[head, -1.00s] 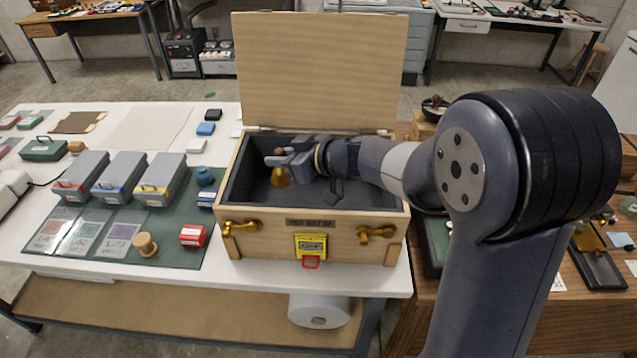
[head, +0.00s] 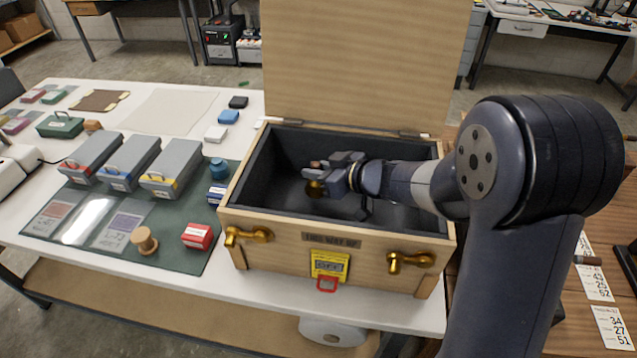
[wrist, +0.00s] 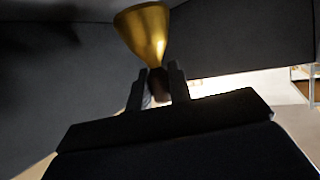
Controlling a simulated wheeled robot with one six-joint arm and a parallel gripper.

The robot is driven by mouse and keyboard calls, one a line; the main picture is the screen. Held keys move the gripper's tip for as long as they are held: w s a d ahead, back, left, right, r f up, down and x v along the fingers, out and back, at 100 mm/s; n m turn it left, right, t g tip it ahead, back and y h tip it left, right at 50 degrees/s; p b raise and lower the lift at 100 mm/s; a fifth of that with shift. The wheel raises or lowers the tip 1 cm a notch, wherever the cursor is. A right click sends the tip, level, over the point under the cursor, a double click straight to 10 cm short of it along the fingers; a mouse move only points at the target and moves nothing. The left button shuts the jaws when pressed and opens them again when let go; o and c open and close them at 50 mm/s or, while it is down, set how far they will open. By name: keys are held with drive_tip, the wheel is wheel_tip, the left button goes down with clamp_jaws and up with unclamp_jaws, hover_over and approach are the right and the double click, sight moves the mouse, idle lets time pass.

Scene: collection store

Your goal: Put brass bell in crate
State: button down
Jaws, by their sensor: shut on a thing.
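The brass bell (head: 315,188) is in my gripper, inside the opening of the wooden crate (head: 290,258). In the wrist view the bell (wrist: 147,32) shows as a gold cone, with its dark handle between the two fingers. My gripper (head: 326,172) is shut on that handle; the fingers also show in the wrist view (wrist: 158,86). The crate's lid (head: 365,65) stands open at the back, and its inside is lined dark grey. I cannot tell whether the bell touches the crate floor.
Brass latches (head: 408,261) and a yellow tag (head: 330,265) are on the crate's front. Left of it, a green mat (head: 110,255) holds grey boxes (head: 172,165), a red box (head: 197,236) and a wooden spool (head: 144,240). A wooden table (head: 520,300) stands at the right.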

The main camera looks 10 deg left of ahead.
drive_tip(key=shift+f, duration=1.55)
drive_tip(key=shift+f, duration=0.15)
drive_tip(key=c, duration=1.3)
unclamp_jaws()
drive_tip(key=shift+r, duration=0.2)
drive_tip(key=v, duration=0.7)
drive_tip(key=shift+s+d, duration=0.1)
drive_tip(key=shift+d, duration=0.1)
